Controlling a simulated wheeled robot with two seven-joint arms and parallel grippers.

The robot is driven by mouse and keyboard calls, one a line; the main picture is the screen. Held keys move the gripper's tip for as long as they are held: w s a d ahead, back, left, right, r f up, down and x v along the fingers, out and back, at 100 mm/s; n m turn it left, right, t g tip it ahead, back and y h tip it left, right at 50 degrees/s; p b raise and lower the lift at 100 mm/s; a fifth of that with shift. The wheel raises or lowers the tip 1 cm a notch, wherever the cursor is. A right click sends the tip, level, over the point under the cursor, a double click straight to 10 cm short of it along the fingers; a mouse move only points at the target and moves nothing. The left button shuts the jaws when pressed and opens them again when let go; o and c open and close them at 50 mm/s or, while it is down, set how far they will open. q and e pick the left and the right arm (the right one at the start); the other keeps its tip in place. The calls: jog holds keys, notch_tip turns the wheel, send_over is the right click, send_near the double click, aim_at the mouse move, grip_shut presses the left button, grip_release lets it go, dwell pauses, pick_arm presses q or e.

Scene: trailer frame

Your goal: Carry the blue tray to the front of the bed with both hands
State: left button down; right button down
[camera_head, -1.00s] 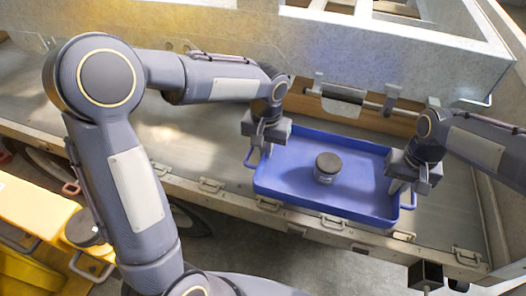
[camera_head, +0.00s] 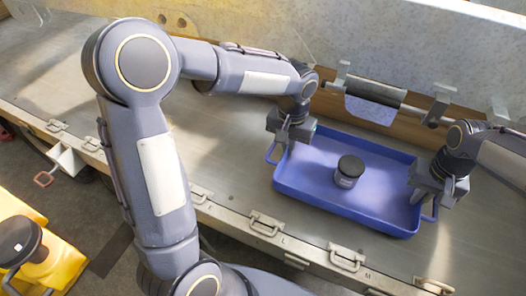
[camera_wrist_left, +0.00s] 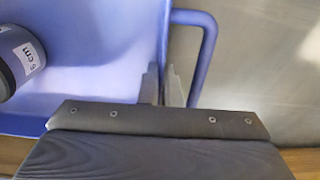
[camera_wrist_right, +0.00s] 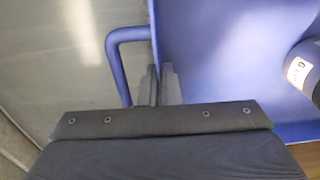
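The blue tray (camera_head: 318,200) is over the grey metal bed (camera_head: 240,180), behind its front rail. It looks level; I cannot tell whether it touches the bed. My right gripper (camera_head: 432,194) is likewise closed on the right end wall, beside the other handle (camera_wrist_right: 118,60).
The front rail (camera_head: 225,215) carries several metal latches (camera_head: 347,258). Behind the tray are a brown board (camera_head: 330,108) and a horizontal rod (camera_head: 372,91) with brackets. A yellow object (camera_head: 60,262) is at lower left. Bare bed lies left of the tray.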

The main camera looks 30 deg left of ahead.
aim_at(287, 157)
pick_arm(q)
jog(key=shift+f, duration=0.15)
pick_arm(e)
jog(key=shift+f, duration=0.15)
